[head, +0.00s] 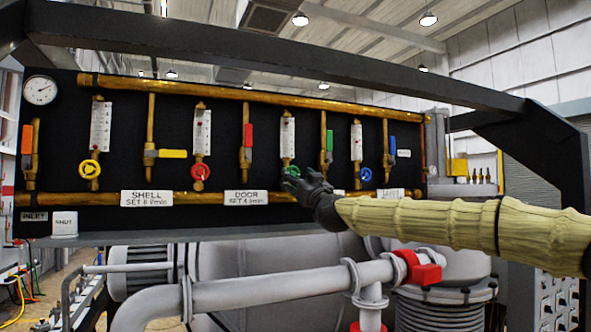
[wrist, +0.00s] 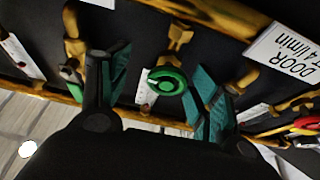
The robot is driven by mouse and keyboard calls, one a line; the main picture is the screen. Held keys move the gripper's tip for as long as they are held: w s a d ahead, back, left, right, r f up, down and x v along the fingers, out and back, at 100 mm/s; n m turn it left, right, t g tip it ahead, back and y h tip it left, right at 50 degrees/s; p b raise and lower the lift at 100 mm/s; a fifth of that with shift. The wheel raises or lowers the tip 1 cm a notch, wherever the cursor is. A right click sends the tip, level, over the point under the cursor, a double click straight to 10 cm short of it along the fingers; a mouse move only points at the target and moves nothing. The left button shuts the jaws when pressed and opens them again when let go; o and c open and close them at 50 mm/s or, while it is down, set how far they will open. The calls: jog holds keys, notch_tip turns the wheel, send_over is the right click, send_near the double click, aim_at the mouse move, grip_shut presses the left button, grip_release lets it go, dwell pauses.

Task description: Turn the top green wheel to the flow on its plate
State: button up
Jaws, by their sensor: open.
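The green wheel (head: 292,171) sits low on the panel under a white flow scale (head: 287,137), right of the DOOR plate. In the wrist view the green wheel (wrist: 167,81) lies between the two spread fingers. My gripper (head: 300,180) is open in front of the panel, just below and right of the wheel, covering part of it. In the wrist view my gripper (wrist: 160,85) has a gap on both sides of the wheel; I cannot tell how near the fingertips are in depth. The DOOR plate (head: 245,197) reads SET 4 l/min; it also shows upside down in the wrist view (wrist: 290,50).
Red (head: 200,172), yellow (head: 90,169) and blue (head: 365,174) wheels stand along the panel. Lever valves with red (head: 248,135), yellow (head: 172,153) and green (head: 329,140) handles stand between them. Brass pipes run above and below (head: 80,199). A dark frame bar crosses overhead.

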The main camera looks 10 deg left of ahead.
jog(key=shift+a+r, duration=0.2)
jog(key=shift+r, duration=0.3)
jog(key=shift+s+a+r+p, duration=0.15)
jog(key=shift+a+r+p, duration=0.15)
jog(key=shift+a, duration=0.35)
jog(key=shift+w+a, duration=0.2)
jog(key=shift+a, duration=0.05)
jog(key=shift+w+f, duration=0.2)
jog(key=shift+w, duration=0.1)
jog(key=shift+w+d, duration=0.1)
jog(key=shift+d, duration=0.35)
jog(key=shift+s+r, duration=0.15)
jog(key=shift+s, duration=0.1)
jog(key=c, duration=0.3)
jog(key=shift+a, duration=0.15)
jog(key=c, duration=0.7)
jog(key=shift+c, duration=0.2)
jog(key=shift+s, duration=0.1)
